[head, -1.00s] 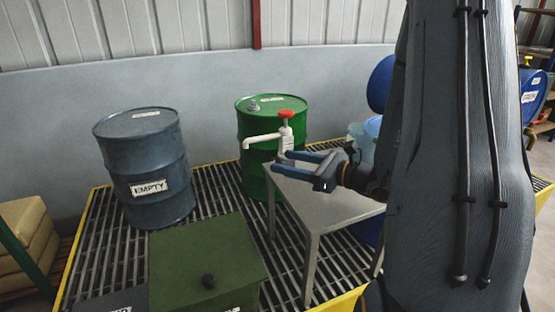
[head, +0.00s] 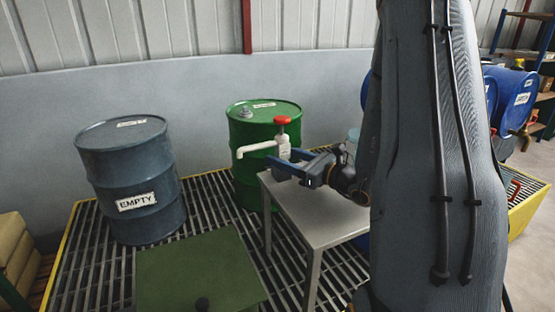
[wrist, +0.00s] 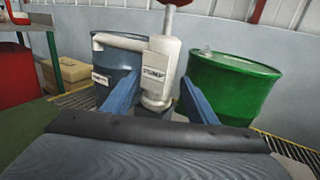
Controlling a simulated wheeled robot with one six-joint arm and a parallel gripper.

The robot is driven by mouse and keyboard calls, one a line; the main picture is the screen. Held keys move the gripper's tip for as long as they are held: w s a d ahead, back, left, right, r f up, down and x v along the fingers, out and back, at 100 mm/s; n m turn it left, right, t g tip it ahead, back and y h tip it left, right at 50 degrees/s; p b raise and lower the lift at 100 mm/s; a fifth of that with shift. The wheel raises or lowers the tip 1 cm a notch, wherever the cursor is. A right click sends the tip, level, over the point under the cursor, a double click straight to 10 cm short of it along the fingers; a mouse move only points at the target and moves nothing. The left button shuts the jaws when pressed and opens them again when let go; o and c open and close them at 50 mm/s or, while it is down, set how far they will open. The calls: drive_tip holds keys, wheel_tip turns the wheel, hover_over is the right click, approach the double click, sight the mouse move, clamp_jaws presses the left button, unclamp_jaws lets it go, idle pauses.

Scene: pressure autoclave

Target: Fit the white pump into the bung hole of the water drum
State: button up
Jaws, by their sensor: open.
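The white pump (head: 284,148), with a red knob and a spout pointing left, stands upright at the corner of a small grey table (head: 318,218). It also shows in the wrist view (wrist: 159,70), with a label reading PUMP. My gripper (head: 279,164) is open, its blue fingers on either side of the pump's lower body. I cannot tell whether they touch it. A green drum (head: 255,177) stands behind the table with a small fitting on top; its label is too small to read. A blue drum (head: 522,98) lies at the right. I cannot tell which drum holds water.
A grey-blue drum (head: 130,190) labelled EMPTY stands at the left on the grating (head: 210,213). A dark green box (head: 195,272) is in front. A wall rises close behind the drums. My arm hides much of the right side.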

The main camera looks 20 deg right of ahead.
drive_tip(key=x, duration=0.4)
drive_tip(key=shift+w+a, duration=0.1)
drive_tip(key=shift+a, duration=0.05)
drive_tip(key=shift+r, duration=0.1)
clamp_jaws()
